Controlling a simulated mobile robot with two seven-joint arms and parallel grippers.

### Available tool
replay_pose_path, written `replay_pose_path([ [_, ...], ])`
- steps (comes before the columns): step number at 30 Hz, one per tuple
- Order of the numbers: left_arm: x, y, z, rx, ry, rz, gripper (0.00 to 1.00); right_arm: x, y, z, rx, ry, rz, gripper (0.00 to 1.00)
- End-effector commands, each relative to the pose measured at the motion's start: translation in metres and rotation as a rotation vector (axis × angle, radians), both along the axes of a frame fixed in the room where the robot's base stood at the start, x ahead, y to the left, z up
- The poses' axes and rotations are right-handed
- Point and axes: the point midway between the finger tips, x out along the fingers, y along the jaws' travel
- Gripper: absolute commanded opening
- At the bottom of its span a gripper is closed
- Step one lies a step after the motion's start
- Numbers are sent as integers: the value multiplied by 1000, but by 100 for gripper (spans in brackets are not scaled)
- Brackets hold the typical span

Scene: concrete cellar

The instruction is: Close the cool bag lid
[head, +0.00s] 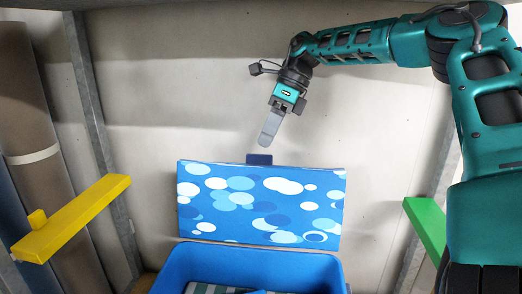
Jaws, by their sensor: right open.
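The blue cool bag (255,256) stands at the bottom middle of the head view, cut off by the lower edge. Its lid (262,206), white and blue dots on blue, stands raised at the back of the bag, so the bag is open. A dark blue tab (259,159) sticks up from the lid's top edge. My right gripper (268,130) is open, above the lid's tab and a little apart from it in the picture, fingers pointing down. It holds nothing visible. My left gripper is not in view.
Inside the bag is a striped item (215,289), mostly hidden. A yellow bar (75,217) juts in at the left and a green bar (425,228) at the right. A brown roll (35,130) stands at the far left. A pale wall (180,90) is behind the lid.

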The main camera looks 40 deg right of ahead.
Motion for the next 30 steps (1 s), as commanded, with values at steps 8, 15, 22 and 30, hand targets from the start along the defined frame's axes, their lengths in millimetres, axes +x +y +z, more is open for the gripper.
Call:
replay_pose_path([
  [8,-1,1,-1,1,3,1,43,5,16,-34,0,3,1,43],
  [15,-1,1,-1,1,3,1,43,6,19,-40,0,0,0,43],
  [22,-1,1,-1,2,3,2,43,6,19,-39,0,0,0,32],
  [30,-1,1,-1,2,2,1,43,6,18,-39,0,0,0,6],
])
